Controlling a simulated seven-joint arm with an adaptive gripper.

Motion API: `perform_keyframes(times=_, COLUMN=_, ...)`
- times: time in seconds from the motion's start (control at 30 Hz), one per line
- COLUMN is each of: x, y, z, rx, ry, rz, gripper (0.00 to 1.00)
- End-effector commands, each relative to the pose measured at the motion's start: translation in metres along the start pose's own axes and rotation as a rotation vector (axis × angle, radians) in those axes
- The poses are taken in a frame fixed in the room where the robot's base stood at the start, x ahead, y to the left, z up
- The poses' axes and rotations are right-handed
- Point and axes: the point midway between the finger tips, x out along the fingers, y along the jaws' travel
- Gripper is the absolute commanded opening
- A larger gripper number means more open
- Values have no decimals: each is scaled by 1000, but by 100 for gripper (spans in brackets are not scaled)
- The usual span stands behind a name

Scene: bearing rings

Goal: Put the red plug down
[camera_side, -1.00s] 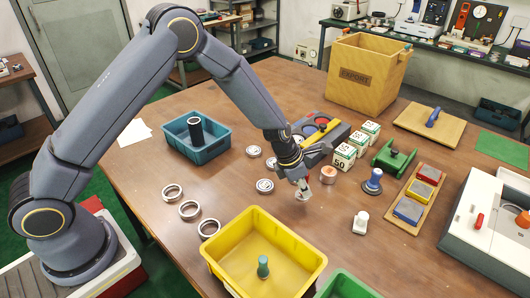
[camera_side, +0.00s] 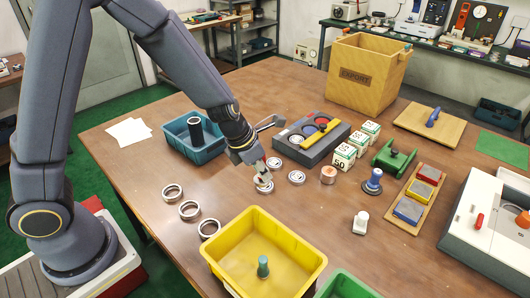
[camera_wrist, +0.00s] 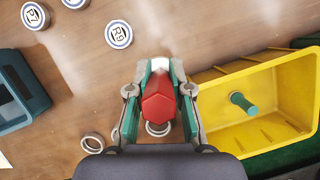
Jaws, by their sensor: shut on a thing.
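My gripper (camera_side: 262,182) is low over the middle of the table in the side view, left of its earlier place. In the wrist view my gripper (camera_wrist: 160,78) has its green-padded fingers closed on the sides of the red plug (camera_wrist: 159,102), which has a six-sided red head. A pale tip shows between the fingertips. In the side view the plug is mostly hidden by the fingers, and I cannot tell whether it touches the table.
A yellow bin (camera_side: 225,262) with a teal peg (camera_side: 263,266) stands in front. A teal bin (camera_side: 177,147) is behind left. Several metal rings (camera_side: 190,210) and pale discs (camera_side: 296,177) lie around. A grey block (camera_side: 290,151) with coloured circles is to the right. Bare wood lies between.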

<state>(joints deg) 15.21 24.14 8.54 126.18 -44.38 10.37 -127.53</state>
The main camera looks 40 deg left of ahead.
Motion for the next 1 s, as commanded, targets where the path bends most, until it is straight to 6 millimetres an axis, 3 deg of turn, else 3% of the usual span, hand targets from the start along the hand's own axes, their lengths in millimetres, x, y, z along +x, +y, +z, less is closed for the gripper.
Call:
perform_keyframes(times=0.17, x=12, y=68, z=-10, rx=-251, ry=0, rz=106, gripper=0)
perform_keyframes(times=0.3, x=17, y=121, z=-31, rx=-429, ry=0, rz=179, gripper=0)
perform_keyframes(times=0.4, x=19, y=141, z=-43, rx=-489, ry=-1, rz=203, gripper=0)
perform_keyframes(times=0.67, x=25, y=159, z=-60, rx=-535, ry=1, rz=224, gripper=0)
perform_keyframes(times=1.0, x=61, y=160, z=-76, rx=-536, ry=3, rz=225, gripper=0)
